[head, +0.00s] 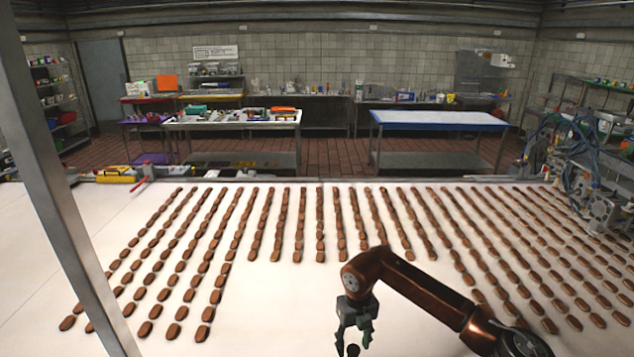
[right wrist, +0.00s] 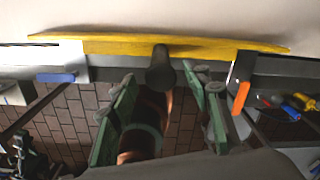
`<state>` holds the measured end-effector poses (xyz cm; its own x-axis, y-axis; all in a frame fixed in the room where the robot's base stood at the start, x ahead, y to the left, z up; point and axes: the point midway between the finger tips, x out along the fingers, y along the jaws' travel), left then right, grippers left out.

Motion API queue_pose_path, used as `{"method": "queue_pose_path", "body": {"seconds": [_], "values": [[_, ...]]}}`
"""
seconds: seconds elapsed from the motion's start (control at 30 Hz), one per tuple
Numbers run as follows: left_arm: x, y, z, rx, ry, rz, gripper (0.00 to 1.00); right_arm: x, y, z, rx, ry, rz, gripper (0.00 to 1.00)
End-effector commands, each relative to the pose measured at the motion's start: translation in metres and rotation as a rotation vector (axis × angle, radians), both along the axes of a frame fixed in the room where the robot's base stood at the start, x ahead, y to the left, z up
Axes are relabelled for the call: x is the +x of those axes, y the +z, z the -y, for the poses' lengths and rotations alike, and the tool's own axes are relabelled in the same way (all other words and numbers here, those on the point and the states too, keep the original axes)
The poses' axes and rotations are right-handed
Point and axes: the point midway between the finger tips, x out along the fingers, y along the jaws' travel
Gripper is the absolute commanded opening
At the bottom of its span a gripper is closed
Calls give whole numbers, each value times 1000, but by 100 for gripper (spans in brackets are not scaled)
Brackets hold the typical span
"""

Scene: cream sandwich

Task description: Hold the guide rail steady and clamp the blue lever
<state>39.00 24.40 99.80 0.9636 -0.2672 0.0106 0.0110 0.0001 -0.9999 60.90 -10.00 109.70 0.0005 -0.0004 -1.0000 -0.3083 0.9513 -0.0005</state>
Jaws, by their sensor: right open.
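The yellow guide rail (right wrist: 110,46) runs across the top of the right wrist view, along the edge of the white surface. The blue lever (right wrist: 56,78) lies at the left on a light bracket below the rail. My right gripper (right wrist: 160,85) is open, its green fingers spread to either side of a dark rounded knob (right wrist: 160,66) that overlaps the rail. I cannot tell whether the fingers touch anything. In the head view my right gripper (head: 356,338) points down near the bottom edge. My left gripper does not show.
An orange lever (right wrist: 240,97) stands on the right bracket, beside a tray of screwdrivers (right wrist: 290,107). The white conveyor (head: 290,310) carries rows of brown sandwich pieces (head: 320,225). Cables and machinery (head: 590,180) stand at the right, and a grey post (head: 60,200) at the left.

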Motion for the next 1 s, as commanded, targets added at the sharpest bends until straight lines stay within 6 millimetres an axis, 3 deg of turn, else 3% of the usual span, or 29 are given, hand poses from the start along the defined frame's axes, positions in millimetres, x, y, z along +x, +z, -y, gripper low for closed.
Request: {"method": "queue_pose_path", "body": {"seconds": [0.13,0.43,0.73,0.87,1.0], "values": [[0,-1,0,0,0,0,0,0,-1,0,0,0,-1,45],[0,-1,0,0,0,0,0,0,-1,0,0,0,-1,65],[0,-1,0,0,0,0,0,0,1,0,0,0,0,65],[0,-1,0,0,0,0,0,1,14,0,1,0,2,65],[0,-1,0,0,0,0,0,1,40,0,0,-1,4,65]]}}
